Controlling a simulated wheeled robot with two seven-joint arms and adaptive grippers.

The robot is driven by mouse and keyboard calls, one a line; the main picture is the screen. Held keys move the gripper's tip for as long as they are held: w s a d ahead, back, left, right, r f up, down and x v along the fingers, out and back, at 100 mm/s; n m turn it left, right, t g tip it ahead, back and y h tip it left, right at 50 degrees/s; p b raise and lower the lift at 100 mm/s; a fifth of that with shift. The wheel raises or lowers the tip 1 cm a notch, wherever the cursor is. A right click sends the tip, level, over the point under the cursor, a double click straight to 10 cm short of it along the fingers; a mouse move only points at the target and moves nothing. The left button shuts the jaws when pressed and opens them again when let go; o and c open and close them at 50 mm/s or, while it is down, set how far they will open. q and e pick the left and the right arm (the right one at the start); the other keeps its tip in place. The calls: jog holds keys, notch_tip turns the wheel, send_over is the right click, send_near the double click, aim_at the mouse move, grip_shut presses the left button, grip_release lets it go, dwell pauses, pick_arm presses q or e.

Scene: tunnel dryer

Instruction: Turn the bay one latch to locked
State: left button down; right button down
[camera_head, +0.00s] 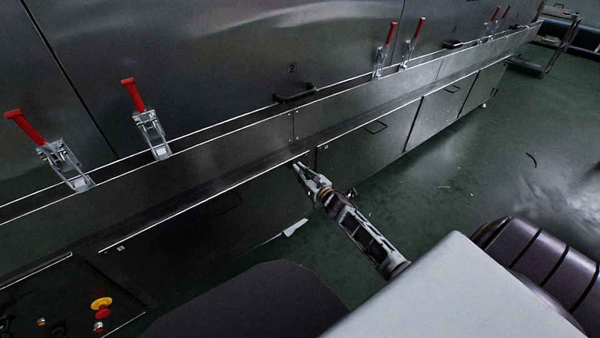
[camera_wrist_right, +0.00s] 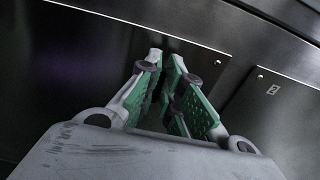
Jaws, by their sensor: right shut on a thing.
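My right gripper (camera_head: 302,170) is at the top right corner of a dark lower panel (camera_head: 215,205) on the dryer's front. In the right wrist view its green-padded fingers (camera_wrist_right: 167,62) are close together against that panel, pointing away from the camera. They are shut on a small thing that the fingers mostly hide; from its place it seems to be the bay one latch. Whether the latch stands locked or unlocked does not show. My left gripper is not in view.
Red-handled toggle clamps (camera_head: 147,120) stand along the ledge above. A black handle (camera_head: 295,93) sits under a "2" on the upper door. The neighbouring lower panel (camera_wrist_right: 290,115) also bears a 2. A control panel with a yellow-and-red button (camera_head: 101,303) is at lower left. Green floor lies right.

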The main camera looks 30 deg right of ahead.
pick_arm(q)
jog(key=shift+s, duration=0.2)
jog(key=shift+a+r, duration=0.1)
pick_arm(e)
jog(key=shift+d+m, duration=0.1)
jog(key=shift+m, duration=0.4)
pick_arm(q)
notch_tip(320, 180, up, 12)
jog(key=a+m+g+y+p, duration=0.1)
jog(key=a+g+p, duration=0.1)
jog(key=p, duration=0.4)
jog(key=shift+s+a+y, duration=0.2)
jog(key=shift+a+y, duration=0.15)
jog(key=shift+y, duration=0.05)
pick_arm(e)
jog(key=m, duration=1.1)
jog(key=d+f+m, duration=0.1)
jog(key=m, duration=0.4)
jog(key=shift+m, duration=0.4)
jog(key=c, duration=1.6)
grip_release()
